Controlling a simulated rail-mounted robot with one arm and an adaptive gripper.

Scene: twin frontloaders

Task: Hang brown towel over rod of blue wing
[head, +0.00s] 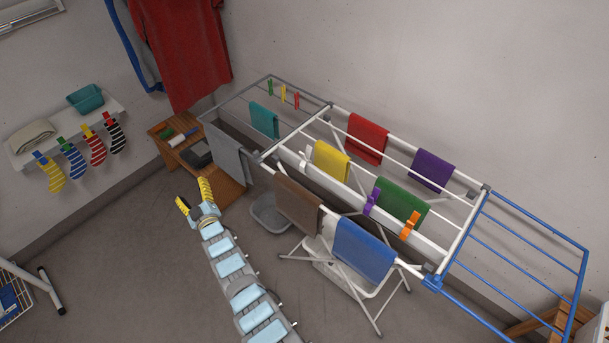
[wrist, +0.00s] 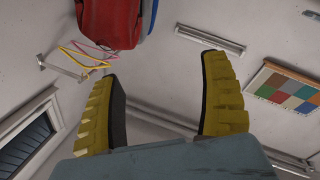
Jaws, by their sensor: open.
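The brown towel (head: 298,204) hangs over the front white rail of the drying rack's middle section, left of a blue towel (head: 364,250). The blue wing (head: 535,255) spreads out at the rack's right end, and its rods are bare in the head view. My gripper (head: 194,195) is open and empty, left of the rack and apart from the brown towel. In the wrist view its two yellow fingers (wrist: 165,105) stand wide apart with nothing between them. The brown towel and the blue wing do not show in the wrist view.
Yellow, red, purple and green towels (head: 402,203) hang on the middle section. A grey towel (head: 229,152) and a teal towel (head: 264,120) hang on the grey left wing. A wooden bench (head: 227,190) and a grey basin (head: 268,214) stand near my gripper. Open floor lies in front.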

